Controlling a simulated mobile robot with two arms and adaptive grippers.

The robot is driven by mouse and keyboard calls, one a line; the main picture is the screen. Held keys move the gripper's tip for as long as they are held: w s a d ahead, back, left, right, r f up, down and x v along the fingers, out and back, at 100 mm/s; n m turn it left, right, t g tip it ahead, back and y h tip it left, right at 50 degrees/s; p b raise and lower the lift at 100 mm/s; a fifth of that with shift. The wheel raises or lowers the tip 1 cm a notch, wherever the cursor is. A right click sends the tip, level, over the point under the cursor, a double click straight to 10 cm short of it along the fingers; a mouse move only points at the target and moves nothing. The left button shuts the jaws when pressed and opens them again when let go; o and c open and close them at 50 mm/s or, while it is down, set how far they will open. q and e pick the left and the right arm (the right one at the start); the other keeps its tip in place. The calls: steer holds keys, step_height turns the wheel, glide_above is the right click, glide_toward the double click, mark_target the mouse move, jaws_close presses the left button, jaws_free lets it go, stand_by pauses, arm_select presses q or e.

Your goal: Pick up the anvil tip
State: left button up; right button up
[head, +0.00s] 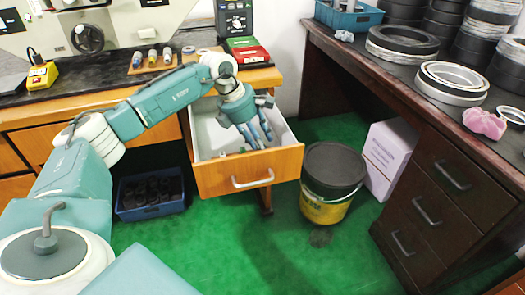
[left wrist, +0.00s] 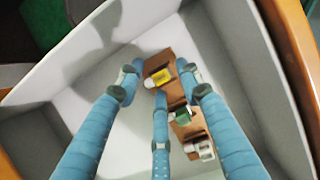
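My left gripper (head: 260,142) reaches down into the open drawer (head: 249,177). Its three blue fingers are spread apart with nothing between them, and in the left wrist view the fingertips (left wrist: 160,88) point at the drawer floor. Three small pieces on brown blocks lie in the drawer: one with a yellow band (left wrist: 161,76), one green (left wrist: 181,115) and one whitish (left wrist: 203,149). The fingers partly cover them. I cannot tell which one is the anvil tip. My right gripper is not in view.
The drawer's white walls (left wrist: 58,77) surround the fingers closely. A yellow bucket with a dark lid (head: 333,182) stands right of the drawer. Small bottle-like pieces (head: 152,58) stand on the desk above. A dark desk with bearing rings (head: 452,82) is at the right.

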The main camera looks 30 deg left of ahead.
arm_select(q)
steer(key=shift+f, duration=0.15)
jaws_close()
